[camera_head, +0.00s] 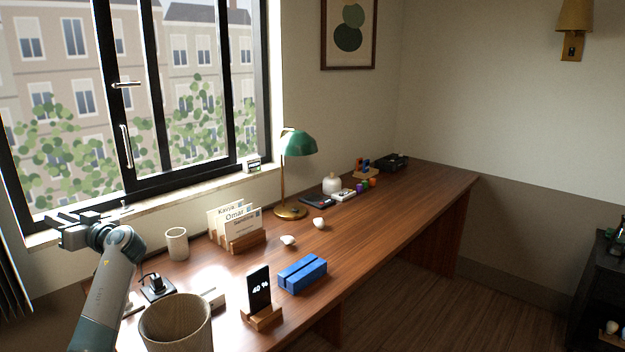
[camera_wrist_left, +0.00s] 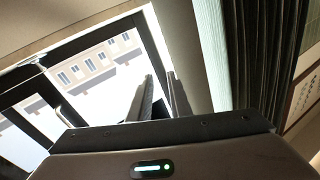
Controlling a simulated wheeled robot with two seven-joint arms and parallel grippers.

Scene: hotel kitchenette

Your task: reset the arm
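My left arm rises from the bottom left of the head view. My left gripper (camera_head: 70,228) is held in front of the window sill, left of the beige cup and above the desk. In the left wrist view its two dark fingers (camera_wrist_left: 161,78) stand a little apart with bright window between them, and nothing is held. My right arm and gripper are out of view.
The wooden desk (camera_head: 400,208) holds a beige cup (camera_head: 177,244), a wooden bin (camera_head: 176,325), a card holder (camera_head: 243,243), a phone on a stand (camera_head: 259,290), a blue block (camera_head: 302,274) and a green lamp (camera_head: 298,143). The window (camera_head: 150,95) is close behind my gripper.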

